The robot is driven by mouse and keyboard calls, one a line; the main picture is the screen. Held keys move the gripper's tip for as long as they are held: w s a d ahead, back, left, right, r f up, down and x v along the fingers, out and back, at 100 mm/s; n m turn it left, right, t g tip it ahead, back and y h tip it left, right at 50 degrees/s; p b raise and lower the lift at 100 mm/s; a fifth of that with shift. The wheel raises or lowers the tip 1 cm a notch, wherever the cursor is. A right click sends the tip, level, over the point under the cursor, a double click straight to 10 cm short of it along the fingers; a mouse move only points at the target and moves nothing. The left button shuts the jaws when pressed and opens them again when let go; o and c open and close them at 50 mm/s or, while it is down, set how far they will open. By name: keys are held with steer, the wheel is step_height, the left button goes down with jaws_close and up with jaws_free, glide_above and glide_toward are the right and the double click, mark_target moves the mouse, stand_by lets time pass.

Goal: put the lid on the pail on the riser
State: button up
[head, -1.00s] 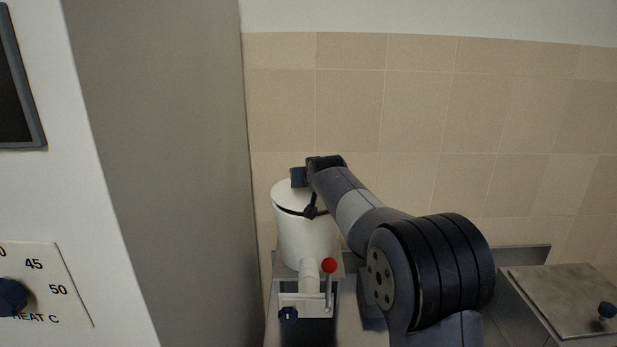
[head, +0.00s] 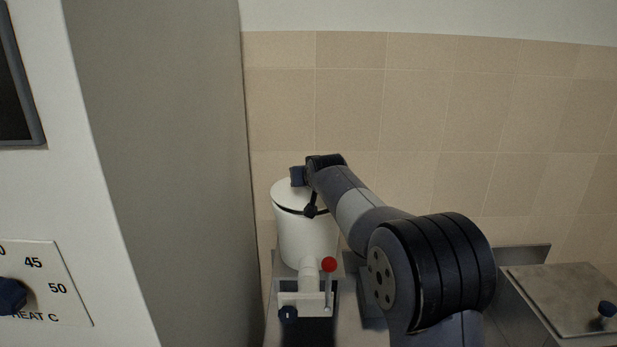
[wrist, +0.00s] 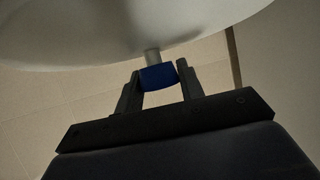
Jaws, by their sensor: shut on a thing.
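My gripper (wrist: 158,76) is shut on the blue knob (wrist: 158,77) of a white round lid, whose short grey stem joins the knob to the lid (wrist: 120,25). In the head view my gripper is at the top of a white cylindrical pail (head: 305,240), with the lid (head: 287,196) level across its mouth. A dark line with a black fitting runs around just below the lid; I cannot tell whether it is a band or a narrow gap. My wrist and arm hide the right side of the lid and pail. The pail stands on a grey base.
A tall grey cabinet wall (head: 165,150) stands close on the left. A metal-lidded box (head: 565,290) is at lower right. A tiled wall is behind.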

steer(key=shift+f+b, duration=0.7)
steer(key=shift+f, duration=0.05)
stand_by(1.1)
steer(key=o, duration=1.1)
steer(key=shift+o, duration=0.4)
steer(key=o, duration=0.4)
steer(key=shift+r+p, duration=2.75)
steer(key=shift+r, duration=0.8)
